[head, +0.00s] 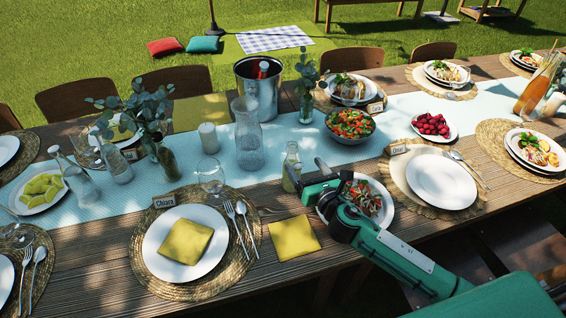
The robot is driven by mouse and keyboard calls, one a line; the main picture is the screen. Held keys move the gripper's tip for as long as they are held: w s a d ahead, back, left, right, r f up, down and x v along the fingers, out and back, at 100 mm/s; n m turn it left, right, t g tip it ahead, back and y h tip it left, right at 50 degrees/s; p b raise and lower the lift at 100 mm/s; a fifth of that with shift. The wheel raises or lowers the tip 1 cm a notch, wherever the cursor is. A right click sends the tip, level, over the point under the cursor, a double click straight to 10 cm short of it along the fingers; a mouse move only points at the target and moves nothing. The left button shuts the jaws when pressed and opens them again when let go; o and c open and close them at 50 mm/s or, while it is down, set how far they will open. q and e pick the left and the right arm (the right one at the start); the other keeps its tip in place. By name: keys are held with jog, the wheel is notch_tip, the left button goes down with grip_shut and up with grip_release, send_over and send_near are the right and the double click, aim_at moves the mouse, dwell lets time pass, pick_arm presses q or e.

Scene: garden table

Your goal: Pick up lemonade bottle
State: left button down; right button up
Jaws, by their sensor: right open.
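A small clear bottle with pale yellow-green contents (291,168), which looks like the lemonade bottle, stands upright on the wooden table near the runner's front edge. My right gripper (303,178) comes in from the lower right and is open, with its fingers at the bottle's right side. Part of the bottle's lower body is hidden behind a finger. I cannot tell whether the fingers touch the glass or how far they reach around it. My left gripper is not in view.
A plate of salad (369,200) lies under my right wrist. A tall glass carafe (247,140) and a wine glass (210,176) stand left of the bottle. A salad bowl (350,124) sits behind it, and a yellow napkin (294,238) lies in front.

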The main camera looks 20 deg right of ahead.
jog(key=f+n+b, duration=0.1)
jog(key=f, duration=0.1)
jog(key=w+f+y+b, duration=0.1)
jog(key=f, duration=0.2)
jog(key=f+n+b, duration=0.1)
jog(key=f, duration=0.2)
jog(key=shift+w+a+f+n+b, duration=0.1)
jog(key=shift+w+a+n+b, duration=0.05)
jog(key=shift+a+n+b, duration=0.2)
jog(key=shift+w+a+r+p, duration=0.15)
jog(key=shift+w+r+p, duration=0.3)
jog(key=shift+w+r, duration=0.15)
jog(key=shift+x, duration=3.15)
jog(key=shift+f, duration=0.1)
jog(key=c, duration=1.3)
jog(key=shift+c, duration=0.8)
pick_arm(q)
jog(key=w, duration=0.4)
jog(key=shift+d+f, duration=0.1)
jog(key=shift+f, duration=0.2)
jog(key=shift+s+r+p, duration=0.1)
jog(key=shift+p, duration=0.2)
pick_arm(e)
jog(key=shift+r, duration=0.25)
